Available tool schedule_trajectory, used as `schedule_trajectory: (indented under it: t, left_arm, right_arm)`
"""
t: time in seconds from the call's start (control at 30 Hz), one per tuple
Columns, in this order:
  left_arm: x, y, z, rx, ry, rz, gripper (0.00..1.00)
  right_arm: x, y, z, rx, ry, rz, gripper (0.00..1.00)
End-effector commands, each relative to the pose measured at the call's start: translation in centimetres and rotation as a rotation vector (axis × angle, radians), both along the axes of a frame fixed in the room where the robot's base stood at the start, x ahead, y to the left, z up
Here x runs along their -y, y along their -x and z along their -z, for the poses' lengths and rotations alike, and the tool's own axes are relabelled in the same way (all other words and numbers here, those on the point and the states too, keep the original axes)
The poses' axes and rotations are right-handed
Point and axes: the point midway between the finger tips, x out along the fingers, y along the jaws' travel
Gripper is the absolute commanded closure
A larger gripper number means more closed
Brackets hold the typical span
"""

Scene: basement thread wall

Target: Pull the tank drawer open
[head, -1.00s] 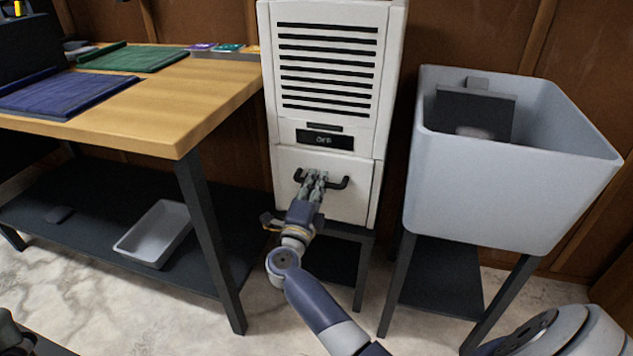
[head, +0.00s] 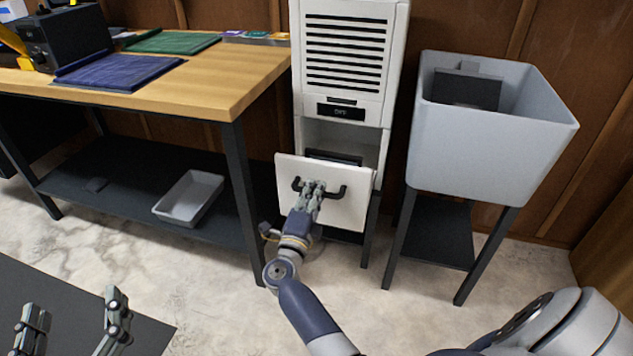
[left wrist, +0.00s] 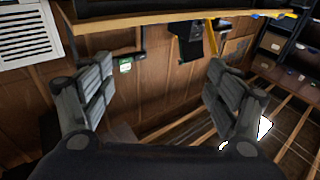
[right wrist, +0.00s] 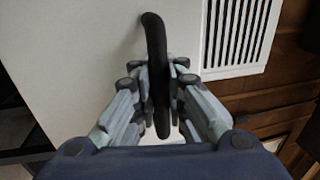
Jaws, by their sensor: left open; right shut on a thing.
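The white dehumidifier cabinet (head: 345,60) has a slatted vent on top and a tank drawer (head: 335,208) below. The drawer front stands out from the body, with a dark opening (head: 345,145) showing above and behind it. My right gripper (head: 313,188) is shut on the black drawer handle (head: 338,192), around its middle. In the right wrist view the fingers (right wrist: 160,95) close on both sides of the black handle (right wrist: 157,60). My left gripper (head: 72,325) is open and empty at the lower left, well away from the drawer; its spread fingers also show in the left wrist view (left wrist: 150,90).
A wooden workbench (head: 215,95) stands left of the cabinet, with a blue mat (head: 120,73) on top and a grey tray (head: 188,198) on its lower shelf. A grey utility sink (head: 490,135) on dark legs stands right. Floor in front is clear.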

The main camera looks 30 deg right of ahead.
Motion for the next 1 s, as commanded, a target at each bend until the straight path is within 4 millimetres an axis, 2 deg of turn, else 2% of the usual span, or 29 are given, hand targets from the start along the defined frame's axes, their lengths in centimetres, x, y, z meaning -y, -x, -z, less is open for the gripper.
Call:
schedule_trajectory:
  t: [0.1, 0.3, 0.67, 0.7, 0.77, 1.0]
  left_arm:
    - [-0.2, -0.1, 1.3, -0.070, -0.019, -0.004, 0.18]
    - [-0.3, 0.0, 2.5, -0.124, -0.033, -0.007, 0.18]
    - [-0.3, 0.0, 2.6, -0.129, -0.034, -0.007, 0.18]
    - [-0.3, 0.0, 2.6, -0.129, -0.034, -0.007, 0.18]
    - [-0.3, 0.0, 2.6, -0.128, -0.034, -0.007, 0.18]
    - [-0.3, 0.0, 2.6, -0.128, -0.034, -0.007, 0.18]
  right_arm:
    - [-0.7, 0.5, 0.1, -0.003, -0.003, -0.002, 1.00]
    - [-1.1, 0.9, 0.2, -0.003, -0.003, -0.002, 1.00]
    - [-1.1, 0.9, 0.3, -0.004, -0.004, -0.002, 1.00]
    - [-1.1, 0.9, 0.3, -0.004, -0.004, -0.002, 0.82]
    - [-1.1, 0.9, 0.2, -0.003, -0.003, -0.002, 0.68]
    - [-1.1, 0.9, 0.1, -0.001, -0.001, -0.001, 0.68]
